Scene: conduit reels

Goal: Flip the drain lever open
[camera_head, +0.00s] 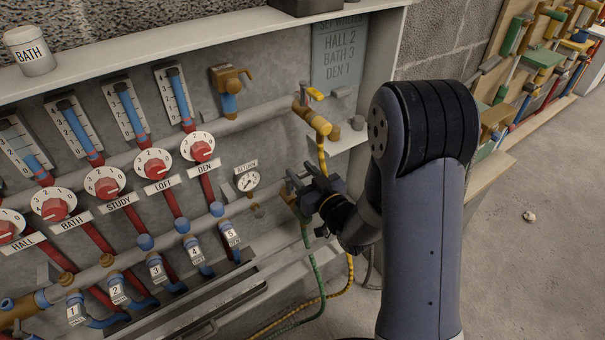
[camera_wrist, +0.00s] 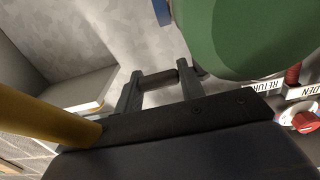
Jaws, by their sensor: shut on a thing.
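My gripper (camera_head: 303,187) is at the right end of the lower manifold pipe, just above the green hose (camera_head: 316,270). In the wrist view its two fingers (camera_wrist: 158,84) are on either end of a short dark bar (camera_wrist: 159,77), which I take to be the drain lever's grip. The gripper is shut on it. In the head view the gripper hides the lever, so its angle cannot be told. A large green rounded part (camera_wrist: 245,35) is close beside the right finger in the wrist view.
A brass valve with a yellow lever (camera_head: 315,94) is above, with a yellow hose (camera_head: 350,280) hanging past my gripper. A round gauge (camera_head: 247,180) and red dials (camera_head: 202,148) are left. Tools (camera_head: 540,60) hang far right; the floor (camera_head: 535,260) is mostly clear.

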